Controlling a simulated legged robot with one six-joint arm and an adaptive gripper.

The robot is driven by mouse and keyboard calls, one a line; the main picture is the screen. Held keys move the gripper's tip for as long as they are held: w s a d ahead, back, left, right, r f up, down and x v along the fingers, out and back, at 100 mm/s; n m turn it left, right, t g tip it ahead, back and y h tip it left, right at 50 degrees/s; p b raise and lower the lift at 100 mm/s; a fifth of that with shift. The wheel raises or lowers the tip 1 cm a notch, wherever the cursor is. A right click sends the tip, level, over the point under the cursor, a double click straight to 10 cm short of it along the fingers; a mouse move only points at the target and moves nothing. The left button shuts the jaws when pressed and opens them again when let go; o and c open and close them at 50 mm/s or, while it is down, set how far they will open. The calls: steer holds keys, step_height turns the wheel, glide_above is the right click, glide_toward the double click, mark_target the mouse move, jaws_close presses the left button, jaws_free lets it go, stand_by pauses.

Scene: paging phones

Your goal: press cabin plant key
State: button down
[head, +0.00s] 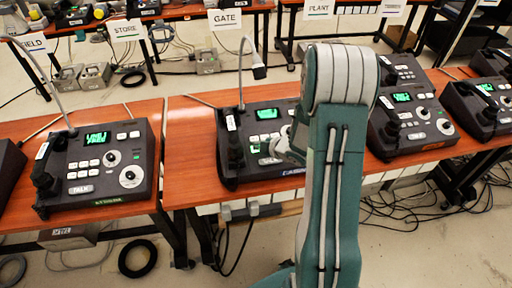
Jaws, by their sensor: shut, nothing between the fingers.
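A dark paging phone (236,172) stands on the wooden table in the middle, with a lit green screen, a handset at its left, a gooseneck microphone and a blue label on its front edge. I cannot read that label or the key names, so I cannot tell which key is the plant key. My arm rises in front of the phone and hides its right part. My gripper (277,148) is partly visible just left of the arm, over the phone's keys. It is shut and empty. I cannot tell whether it touches a key.
Another phone (85,180) stands on the left table. More phones (412,132) stand right of my arm. Signs behind read FIELD, STORE (126,29), GATE (225,20) and PLANT (319,9). Cables lie on the floor. Bare tabletop (185,150) shows left of the middle phone.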

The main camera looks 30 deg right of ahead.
steer(key=shift+s+r, duration=0.1)
steer(key=shift+r, duration=0.35)
step_height(320, 180, up, 6)
steer(key=s, duration=0.1)
steer(key=shift+s+a, duration=0.25)
stand_by(0.3)
stand_by(0.4)
step_height(320, 180, up, 8)
steer(key=m+h, duration=0.4)
glide_above(259, 156)
steer(key=s+a+r+m+g+h, duration=0.1)
steer(key=s+a+r+m+h, duration=0.1)
steer(key=s+r+m+h, duration=0.25)
steer(key=s+a+r+m+g+y, duration=0.2)
steer(key=s+a, duration=0.4)
steer(key=s, duration=0.4)
steer(key=s+a+r+m+g+y, duration=0.2)
steer(key=s+a, duration=0.4)
steer(key=s, duration=0.4)
steer(key=shift+a+r+m+y, duration=0.4)
steer(key=shift+r+m, duration=0.2)
steer(key=shift+m, duration=0.65)
